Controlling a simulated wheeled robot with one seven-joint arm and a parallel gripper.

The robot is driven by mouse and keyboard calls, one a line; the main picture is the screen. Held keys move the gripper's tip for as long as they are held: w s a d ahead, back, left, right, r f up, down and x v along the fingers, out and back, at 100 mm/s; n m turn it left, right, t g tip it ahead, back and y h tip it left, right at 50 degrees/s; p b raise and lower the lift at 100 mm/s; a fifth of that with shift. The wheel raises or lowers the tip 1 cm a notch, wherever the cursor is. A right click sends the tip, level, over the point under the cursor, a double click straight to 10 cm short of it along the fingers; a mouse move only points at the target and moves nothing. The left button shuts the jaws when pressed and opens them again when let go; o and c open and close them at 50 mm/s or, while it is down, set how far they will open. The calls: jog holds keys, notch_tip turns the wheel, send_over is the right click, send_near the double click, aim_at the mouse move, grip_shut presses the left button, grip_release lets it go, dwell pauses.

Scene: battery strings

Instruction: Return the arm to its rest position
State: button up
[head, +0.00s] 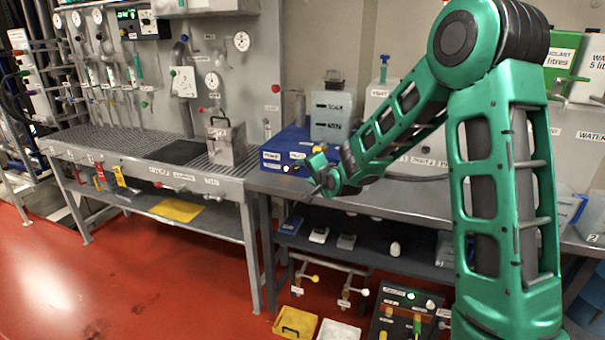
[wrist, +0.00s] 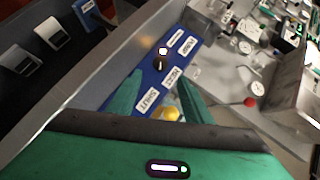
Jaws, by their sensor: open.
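My green arm rises at the right in the head view and bends over to the left. My gripper (head: 318,178) hangs in front of the bench edge, near the blue panel (head: 291,150) with white labels. In the wrist view my gripper (wrist: 158,98) has its two green fingers apart, with nothing seen held between them. The blue panel (wrist: 192,52) lies beyond the fingers, with a dark knob, a small lit lamp and labels, one reading SHUT. A yellow round part (wrist: 168,114) shows between the fingers; whether they touch it I cannot tell.
A lower shelf (head: 375,243) holds small devices. A yellow tray (head: 295,323) stands on the floor. The red floor (head: 120,280) at the left is clear.

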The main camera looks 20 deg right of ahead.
jog(key=shift+s+r, duration=0.1)
jog(key=shift+s, duration=0.15)
jog(key=s+d+n+g+h, duration=0.1)
jog(key=s+d+g, duration=0.2)
jog(key=s+d, duration=0.35)
jog(key=s+d+n+g+h, duration=0.15)
jog(key=s+d, duration=0.25)
jog(key=s, duration=0.6)
jog(key=s+d+n+g+h, duration=0.1)
jog(key=s+d+n+g, duration=0.15)
jog(key=s+d, duration=0.4)
jog(key=s+a+n+g+y, duration=0.1)
jog(key=s+g, duration=0.6)
jog(key=s, duration=2.3)
jog(key=shift+a+y, duration=0.6)
jog(key=shift+y, duration=0.15)
